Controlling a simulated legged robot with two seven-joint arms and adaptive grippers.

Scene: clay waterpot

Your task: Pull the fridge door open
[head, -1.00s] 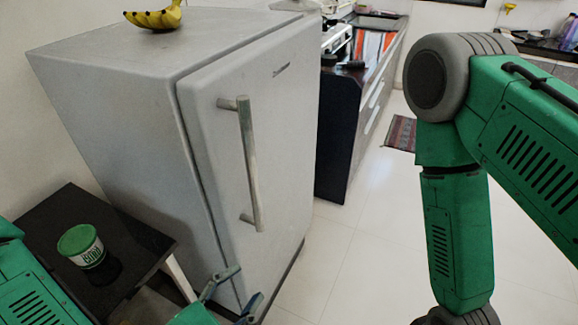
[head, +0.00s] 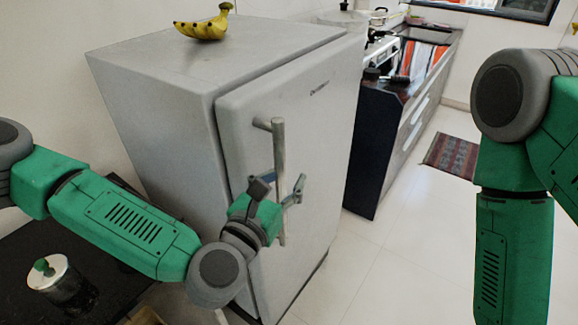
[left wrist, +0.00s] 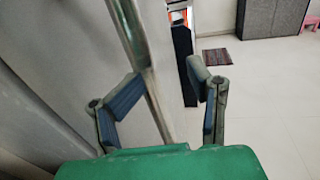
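The grey fridge (head: 165,110) stands in the middle of the head view. Its door (head: 315,130) looks shut, flush along the front. A vertical metal bar handle (head: 279,145) stands off the door's left side; it also shows in the left wrist view (left wrist: 133,35). My left gripper (head: 281,186) is at the handle's middle to lower part. Its two fingers are apart, with the handle between them in the picture, closer to the left finger in the left wrist view (left wrist: 165,88). Whether a finger touches the bar is unclear. My right gripper is out of view; only its arm shows.
Bananas (head: 204,24) lie on top of the fridge. A dark low table (head: 30,240) with a pot-like container (head: 55,280) is at the lower left. A dark counter (head: 372,140) stands right of the fridge. Tiled floor (head: 400,255) before the door is clear; a rug (head: 452,156) lies farther back.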

